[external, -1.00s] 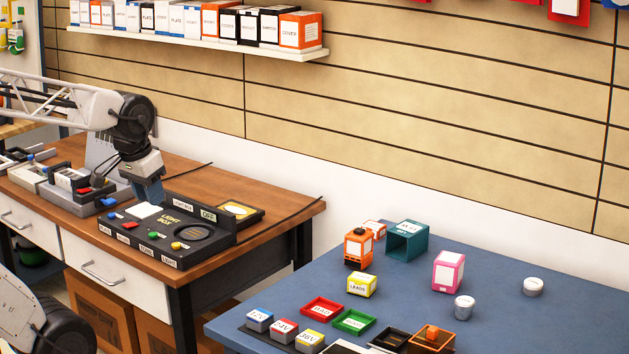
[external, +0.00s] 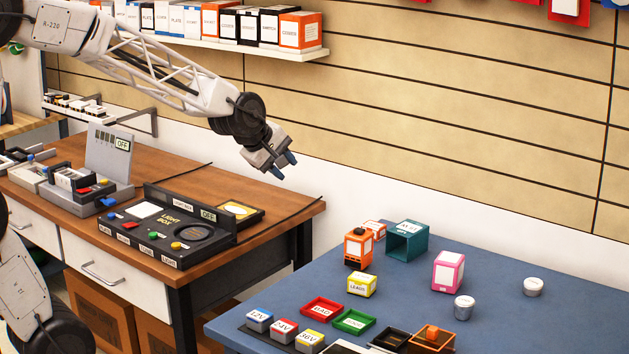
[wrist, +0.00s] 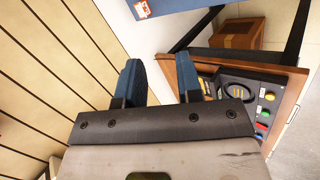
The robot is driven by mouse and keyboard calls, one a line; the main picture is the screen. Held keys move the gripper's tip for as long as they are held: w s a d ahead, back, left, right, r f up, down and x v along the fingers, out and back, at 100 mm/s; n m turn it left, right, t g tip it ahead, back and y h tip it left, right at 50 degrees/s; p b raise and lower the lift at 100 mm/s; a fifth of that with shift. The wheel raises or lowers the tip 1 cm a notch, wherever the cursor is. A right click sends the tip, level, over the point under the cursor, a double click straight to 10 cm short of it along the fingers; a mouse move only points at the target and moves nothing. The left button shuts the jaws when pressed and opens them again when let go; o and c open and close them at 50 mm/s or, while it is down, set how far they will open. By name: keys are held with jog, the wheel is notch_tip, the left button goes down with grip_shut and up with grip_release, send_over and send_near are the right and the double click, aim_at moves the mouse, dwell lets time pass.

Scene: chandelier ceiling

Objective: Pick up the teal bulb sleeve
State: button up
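The teal sleeve (external: 408,241) is a square, hollow box with an open front and a white label on top. It stands on the blue table (external: 330,286) towards the back, in the external view. My gripper (external: 283,167) is in the air above the back right of the wooden bench, up and to the left of the sleeve and well apart from it. In the wrist view my gripper (wrist: 158,78) has its two blue fingers spread with nothing between them. I cannot make out the teal sleeve in the wrist view.
An orange box (external: 358,247) stands just left of the sleeve, with a smaller orange-and-white box behind. A pink box (external: 448,271), a yellow box (external: 362,284) and silver cans (external: 464,307) stand nearby. The light box (external: 168,228) is on the wooden bench (external: 279,210).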

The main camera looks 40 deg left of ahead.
jog(key=w+d+f+n+t, duration=0.2)
jog(key=w+d+f+n, duration=0.3)
jog(key=w, duration=0.3)
jog(key=w+d+f+n+t, duration=0.2)
jog(key=w+d+f+n, duration=0.3)
jog(key=w+f+n, duration=0.2)
jog(key=w+d+f+n+t, duration=0.2)
jog(key=w+d+f+n, duration=0.3)
jog(key=w+n, duration=0.3)
jog(key=w+f, duration=0.1)
jog(key=w, duration=0.2)
jog(key=shift+w+f+y, duration=0.15)
jog(key=shift+y, duration=0.25)
send_near(412, 259)
jog(key=w+r, duration=0.2)
jog(key=shift+w+r, duration=0.35)
jog(key=shift+x, duration=1.3)
jog(key=shift+f, duration=0.1)
jog(key=shift+x, duration=2.5)
jog(key=shift+s, duration=0.1)
